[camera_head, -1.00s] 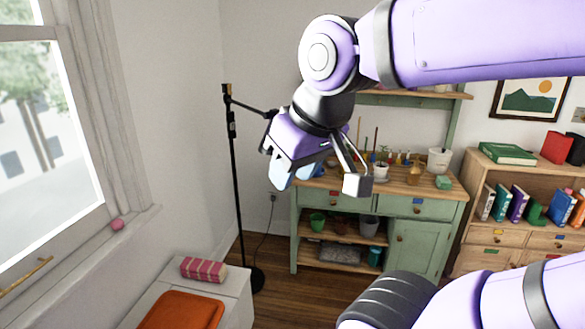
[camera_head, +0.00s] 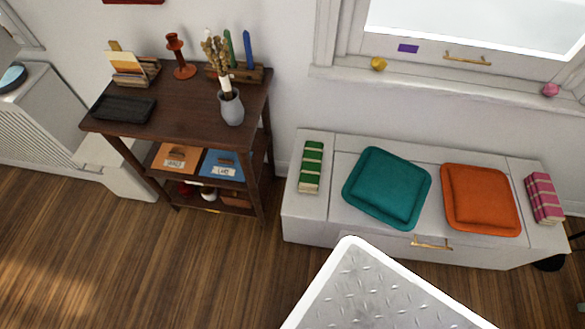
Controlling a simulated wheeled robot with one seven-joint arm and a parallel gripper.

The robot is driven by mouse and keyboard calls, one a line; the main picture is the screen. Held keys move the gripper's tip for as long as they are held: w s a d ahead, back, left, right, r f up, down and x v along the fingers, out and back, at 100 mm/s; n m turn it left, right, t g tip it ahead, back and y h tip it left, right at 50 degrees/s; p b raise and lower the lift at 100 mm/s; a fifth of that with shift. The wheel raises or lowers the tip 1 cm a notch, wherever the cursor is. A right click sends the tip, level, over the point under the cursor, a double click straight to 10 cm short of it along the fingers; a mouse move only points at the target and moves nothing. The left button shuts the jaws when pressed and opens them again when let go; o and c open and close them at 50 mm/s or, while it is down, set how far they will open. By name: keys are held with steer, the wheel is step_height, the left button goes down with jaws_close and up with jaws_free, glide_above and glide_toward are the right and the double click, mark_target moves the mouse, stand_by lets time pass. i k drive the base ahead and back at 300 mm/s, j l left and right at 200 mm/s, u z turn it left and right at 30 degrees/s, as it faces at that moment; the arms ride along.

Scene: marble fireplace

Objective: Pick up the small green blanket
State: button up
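A small green blanket (camera_head: 311,167), folded into a narrow striped bundle, lies on the left end of the white window bench (camera_head: 310,220). A teal cushion (camera_head: 387,188) lies to its right on the same bench, with a gap between them. My gripper is out of view now, so its state does not show.
An orange cushion (camera_head: 480,199) and a pink striped folded bundle (camera_head: 543,198) lie farther right on the bench. A dark wooden stand (camera_head: 180,95) with a vase (camera_head: 231,107) is to the left. Wooden floor (camera_head: 200,265) in front is partly clear.

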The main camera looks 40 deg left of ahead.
mark_target(308, 182)
steer(key=u, duration=1.35)
